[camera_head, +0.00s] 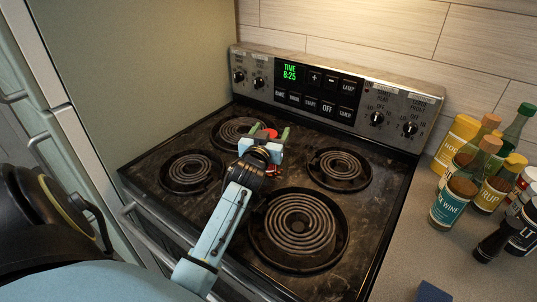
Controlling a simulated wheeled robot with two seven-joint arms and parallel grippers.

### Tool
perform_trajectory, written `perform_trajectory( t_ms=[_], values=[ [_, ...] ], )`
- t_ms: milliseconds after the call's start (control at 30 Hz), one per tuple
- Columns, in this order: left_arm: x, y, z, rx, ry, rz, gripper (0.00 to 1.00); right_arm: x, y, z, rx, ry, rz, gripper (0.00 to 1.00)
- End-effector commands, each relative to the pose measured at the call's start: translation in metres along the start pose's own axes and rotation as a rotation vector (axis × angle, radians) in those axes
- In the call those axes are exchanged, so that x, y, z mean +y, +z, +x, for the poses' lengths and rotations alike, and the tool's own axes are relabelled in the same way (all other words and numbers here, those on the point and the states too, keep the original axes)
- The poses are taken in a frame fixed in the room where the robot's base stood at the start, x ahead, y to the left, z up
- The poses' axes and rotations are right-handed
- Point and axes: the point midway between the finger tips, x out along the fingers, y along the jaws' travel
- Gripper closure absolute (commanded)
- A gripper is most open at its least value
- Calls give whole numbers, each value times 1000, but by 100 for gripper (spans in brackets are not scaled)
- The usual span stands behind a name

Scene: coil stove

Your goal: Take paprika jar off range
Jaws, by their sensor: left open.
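My left gripper (269,131) reaches over the middle of the coil range (250,187), with its green-tipped fingers apart. A small red-topped object (270,133), probably the paprika jar, shows between the fingers. The gripper and wrist hide most of it, and I cannot tell whether the fingers touch it. A little red also shows beside the wrist. My right gripper is not in view.
Four-coil layout surrounds the arm, with a coil (298,222) at front right and another (339,168) at back right. The control panel (335,95) rises behind. Several bottles and jars crowd the right counter (408,240). A fridge-like panel stands left.

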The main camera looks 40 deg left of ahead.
Motion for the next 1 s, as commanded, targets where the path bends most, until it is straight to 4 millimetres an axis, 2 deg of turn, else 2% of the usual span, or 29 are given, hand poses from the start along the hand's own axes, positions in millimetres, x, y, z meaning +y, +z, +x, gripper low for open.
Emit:
perform_trajectory(
  t_ms=[67,567,833,1000],
  values=[
    [0,0,0,0,0,0,36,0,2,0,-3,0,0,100],
    [0,0,-1,0,0,0,100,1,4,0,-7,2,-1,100],
    [0,-4,0,4,0,0,100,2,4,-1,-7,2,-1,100],
    [0,-31,0,8,0,3,100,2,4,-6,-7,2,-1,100]
  ],
)
